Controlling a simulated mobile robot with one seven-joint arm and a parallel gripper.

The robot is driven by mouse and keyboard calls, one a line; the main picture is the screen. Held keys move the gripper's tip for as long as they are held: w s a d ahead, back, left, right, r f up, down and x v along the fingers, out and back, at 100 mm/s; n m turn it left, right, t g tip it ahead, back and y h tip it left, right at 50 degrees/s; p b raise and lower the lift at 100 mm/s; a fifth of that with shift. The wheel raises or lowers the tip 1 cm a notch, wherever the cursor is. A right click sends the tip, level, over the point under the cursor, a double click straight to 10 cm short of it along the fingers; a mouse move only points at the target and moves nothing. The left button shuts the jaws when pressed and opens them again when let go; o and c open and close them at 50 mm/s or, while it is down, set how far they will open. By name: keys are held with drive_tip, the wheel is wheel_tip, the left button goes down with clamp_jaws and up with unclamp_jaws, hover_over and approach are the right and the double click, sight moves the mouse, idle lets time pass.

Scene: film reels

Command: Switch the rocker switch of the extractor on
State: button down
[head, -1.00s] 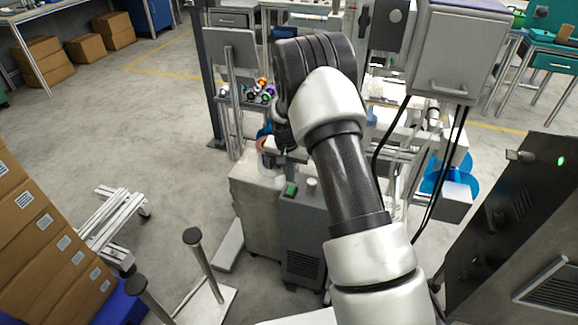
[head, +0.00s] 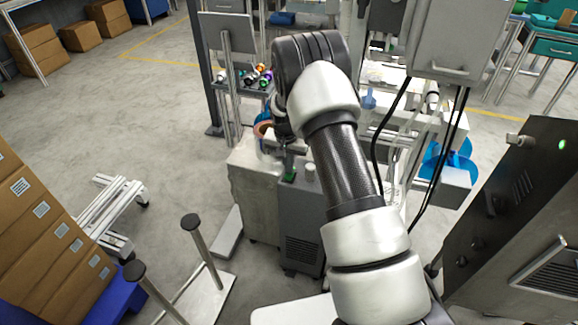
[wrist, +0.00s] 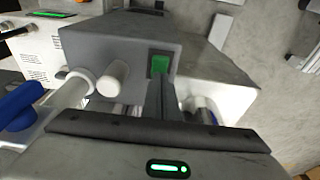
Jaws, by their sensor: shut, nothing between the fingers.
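The extractor (head: 302,225) is a dark grey box with a vent grille, standing on the floor in the middle of the head view.
A white knob or pipe stub (wrist: 113,78) stands beside the switch. A pale cabinet (head: 255,200) adjoins the extractor on the left. Black cables hang from a grey box (head: 455,45) to the right of my arm. Posts on a white base (head: 200,290) stand at front left.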

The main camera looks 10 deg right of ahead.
drive_tip(key=shift+s+a+f, duration=0.1)
drive_tip(key=shift+s+f, duration=0.05)
drive_tip(key=shift+s, duration=0.1)
drive_tip(key=shift+s+a, duration=0.4)
drive_tip(key=shift+s, duration=0.2)
drive_tip(key=shift+r, duration=0.25)
wheel_tip(320, 180, up, 13)
drive_tip(key=s+a+p, duration=0.1)
drive_tip(key=s+p, duration=0.1)
drive_tip(key=p, duration=0.1)
drive_tip(key=shift+r+p, duration=0.2)
drive_tip(key=shift+p, duration=0.1)
